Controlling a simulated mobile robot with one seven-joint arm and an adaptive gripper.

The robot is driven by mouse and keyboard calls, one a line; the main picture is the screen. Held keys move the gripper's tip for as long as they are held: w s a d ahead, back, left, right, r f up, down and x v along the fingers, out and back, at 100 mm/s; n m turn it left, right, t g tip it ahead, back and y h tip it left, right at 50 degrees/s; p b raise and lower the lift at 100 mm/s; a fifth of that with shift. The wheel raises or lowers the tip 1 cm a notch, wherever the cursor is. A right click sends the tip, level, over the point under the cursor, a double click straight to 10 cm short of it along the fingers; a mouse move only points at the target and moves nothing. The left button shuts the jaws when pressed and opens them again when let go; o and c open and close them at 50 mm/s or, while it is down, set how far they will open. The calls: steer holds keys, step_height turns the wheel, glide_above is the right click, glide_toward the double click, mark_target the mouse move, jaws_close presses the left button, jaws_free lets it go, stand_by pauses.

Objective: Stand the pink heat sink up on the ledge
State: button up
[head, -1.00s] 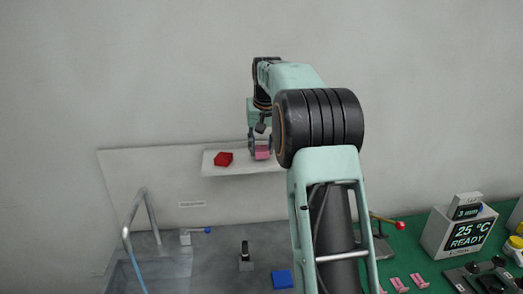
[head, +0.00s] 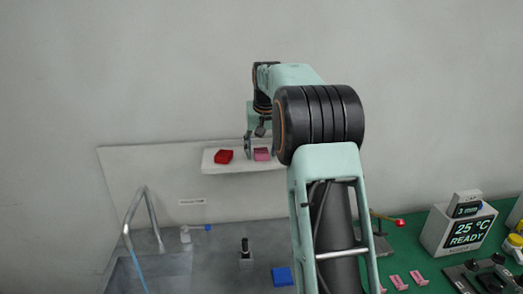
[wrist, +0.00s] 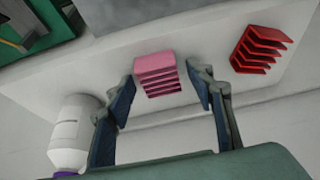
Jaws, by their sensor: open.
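The pink heat sink (head: 262,154) rests on the white wall ledge (head: 230,169). In the wrist view the pink heat sink (wrist: 157,75) shows a smooth pale face and a row of darker fins. I cannot tell for sure whether it is upright. My gripper (wrist: 163,90) is open, with one finger on each side of the heat sink's near end. Most of the heat sink lies just beyond the fingertips, and no finger clearly touches it. In the head view my gripper (head: 260,146) is at the ledge, partly covered by my arm.
A red finned heat sink (head: 223,156) lies on the ledge to the left; it also shows in the wrist view (wrist: 260,49). A white bottle (wrist: 75,135) is close to my left finger in the wrist view. A blue block (head: 282,277) lies on the grey counter below.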

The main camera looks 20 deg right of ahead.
steer(key=d+v, duration=0.1)
steer(key=v, duration=1.1)
steer(key=shift+a+b, duration=0.4)
steer(key=shift+a, duration=0.05)
steer(key=shift+r, duration=0.1)
